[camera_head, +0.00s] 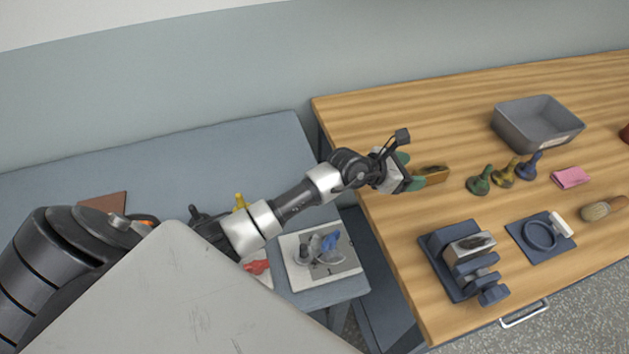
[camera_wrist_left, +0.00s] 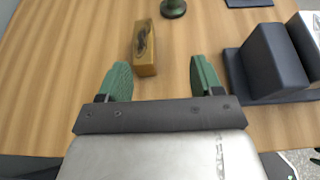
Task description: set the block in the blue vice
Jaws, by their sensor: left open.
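A wooden block (camera_head: 432,174) with a dark mark on its top lies on the wooden table near its left edge. It also shows in the left wrist view (camera_wrist_left: 146,66). My left gripper (camera_head: 411,174), with green fingers, is open and empty beside the block. In the left wrist view the gripper's fingertips (camera_wrist_left: 161,76) are apart, and the block lies just beyond them, left of the middle of the gap. The blue vice (camera_head: 444,278) stands near the table's front edge, with a pale grey piece with a dark top in it. My right gripper is not in view.
Green, yellow and blue knobbed pieces (camera_head: 506,173) stand right of the block. A grey bin (camera_head: 538,125), pink cloth (camera_head: 570,177), brush (camera_head: 603,208) and blue mat with a ring (camera_head: 541,236) lie further right. Bare table lies between block and vice.

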